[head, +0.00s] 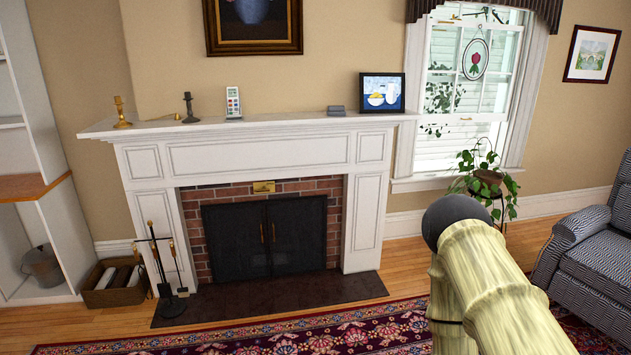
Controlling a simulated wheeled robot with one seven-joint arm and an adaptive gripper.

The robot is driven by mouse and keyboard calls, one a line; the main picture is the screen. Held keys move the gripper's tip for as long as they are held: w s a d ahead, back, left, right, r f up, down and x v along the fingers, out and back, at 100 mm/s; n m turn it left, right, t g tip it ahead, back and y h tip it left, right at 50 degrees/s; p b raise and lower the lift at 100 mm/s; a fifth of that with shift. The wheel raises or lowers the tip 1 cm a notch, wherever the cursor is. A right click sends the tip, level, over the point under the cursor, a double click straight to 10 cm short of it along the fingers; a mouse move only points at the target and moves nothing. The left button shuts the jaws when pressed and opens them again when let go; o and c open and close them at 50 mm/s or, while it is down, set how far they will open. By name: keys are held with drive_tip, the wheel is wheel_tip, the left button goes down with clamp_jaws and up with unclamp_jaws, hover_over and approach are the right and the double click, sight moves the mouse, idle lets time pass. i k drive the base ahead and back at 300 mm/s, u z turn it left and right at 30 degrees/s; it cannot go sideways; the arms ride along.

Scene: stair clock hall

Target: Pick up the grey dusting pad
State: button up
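A small grey block that looks like the dusting pad (336,111) lies on the white mantel shelf (270,125), right of centre. It sits a little left of the dark-framed picture of a bowl and jug. My arm reaches in from the lower right, well below and to the right of the pad. My gripper itself cannot be made out in this view.
On the mantel stand a brass candlestick (121,112), a dark candlestick (189,107), a remote-like device (233,103) and the framed picture (382,92). Fire tools (166,270) stand before the fireplace. A striped armchair (595,262) and a plant (487,180) are at right. A rug (330,330) covers the floor in front.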

sight(333, 110)
drive_tip(key=u, duration=0.05)
drive_tip(key=i, duration=1.65)
drive_tip(key=z, duration=0.05)
